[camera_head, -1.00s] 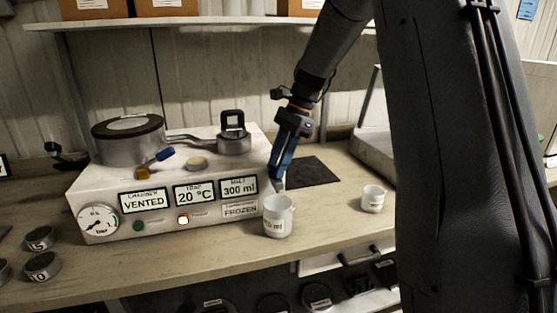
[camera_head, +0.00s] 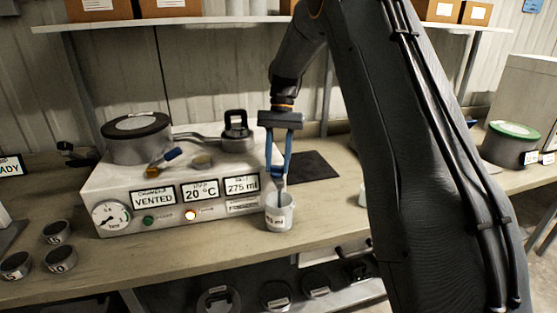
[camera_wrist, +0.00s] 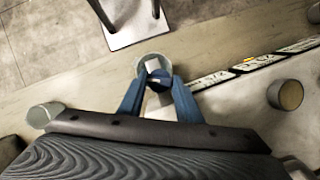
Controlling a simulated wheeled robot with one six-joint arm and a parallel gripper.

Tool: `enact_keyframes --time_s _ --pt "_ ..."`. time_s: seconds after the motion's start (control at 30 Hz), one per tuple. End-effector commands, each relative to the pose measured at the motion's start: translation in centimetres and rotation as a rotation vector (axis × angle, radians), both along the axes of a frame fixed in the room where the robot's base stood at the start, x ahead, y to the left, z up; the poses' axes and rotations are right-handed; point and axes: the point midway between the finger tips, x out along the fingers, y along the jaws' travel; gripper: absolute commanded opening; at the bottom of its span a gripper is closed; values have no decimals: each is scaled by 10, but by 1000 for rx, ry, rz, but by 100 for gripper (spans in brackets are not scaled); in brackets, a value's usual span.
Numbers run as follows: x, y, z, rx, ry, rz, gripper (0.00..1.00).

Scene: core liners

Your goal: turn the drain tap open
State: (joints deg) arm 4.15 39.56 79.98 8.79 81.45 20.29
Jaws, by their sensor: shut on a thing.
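My gripper (camera_head: 282,184) points down at the right front corner of the white apparatus (camera_head: 110,190), just above a white beaker (camera_head: 279,218). Its blue fingers are shut on a small piece there, taken to be the drain tap, which the fingers mostly hide. In the wrist view the gripper (camera_wrist: 158,78) closes over a small rounded piece, with the beaker's rim (camera_wrist: 141,66) around it below. The beaker stands upright on the bench. The display (camera_head: 241,185) on the apparatus reads 275 ml; another reads VENTED and another 20 °C.
A dark mat (camera_head: 314,167) lies behind the beaker. My arm covers much of the right side.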

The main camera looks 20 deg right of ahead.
Motion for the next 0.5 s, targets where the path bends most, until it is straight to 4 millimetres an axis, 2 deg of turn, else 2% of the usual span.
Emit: enact_keyframes --time_s 0.2,0.5 --pt "1 2 1 -1 -2 192 9" --pt "1 3 1 -2 -1 389 9"
